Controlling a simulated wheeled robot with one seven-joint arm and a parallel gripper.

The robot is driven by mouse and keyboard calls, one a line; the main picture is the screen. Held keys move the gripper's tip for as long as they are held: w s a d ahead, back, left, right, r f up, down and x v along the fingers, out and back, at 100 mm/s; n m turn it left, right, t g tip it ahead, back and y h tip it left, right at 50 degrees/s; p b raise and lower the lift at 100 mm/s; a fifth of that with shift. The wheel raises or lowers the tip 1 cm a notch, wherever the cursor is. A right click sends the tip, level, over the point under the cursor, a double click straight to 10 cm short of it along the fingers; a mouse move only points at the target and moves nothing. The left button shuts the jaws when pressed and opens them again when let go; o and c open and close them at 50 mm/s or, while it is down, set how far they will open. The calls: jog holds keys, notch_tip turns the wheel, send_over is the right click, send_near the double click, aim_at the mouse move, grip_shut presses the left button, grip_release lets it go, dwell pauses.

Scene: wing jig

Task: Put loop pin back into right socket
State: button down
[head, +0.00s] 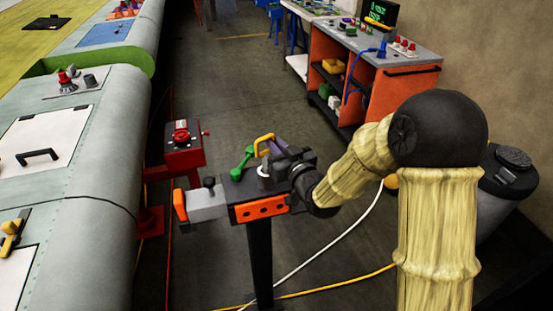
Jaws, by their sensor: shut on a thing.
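A small stand (261,208) with a dark top and an orange front plate stands beside the long grey wing. My gripper (271,165) is low over the right part of its top, coming in from the right. A yellow loop (264,140), which looks like the loop pin's handle, stands up right at my fingertips. My gripper is shut on it as far as I can see. The pin's lower end and the right socket are hidden by my gripper. A green handled piece (242,158) stands on the stand to the left, and a purple piece (276,147) shows just behind my gripper.
A grey clamp block (206,205) with an orange end sticks out left from the stand. A red fixture (182,150) is behind it, by the wing (110,150). An orange workbench (345,85) stands at the back right. Cables (340,237) lie on the floor.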

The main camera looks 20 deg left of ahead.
notch_tip(320, 180, down, 4)
jog(key=shift+f, duration=0.1)
dwell(0.5)
jog(key=shift+f, duration=0.2)
jog(key=shift+f+b, duration=0.1)
jog(key=shift+b, duration=0.2)
jog(key=c, duration=1.5)
grip_release()
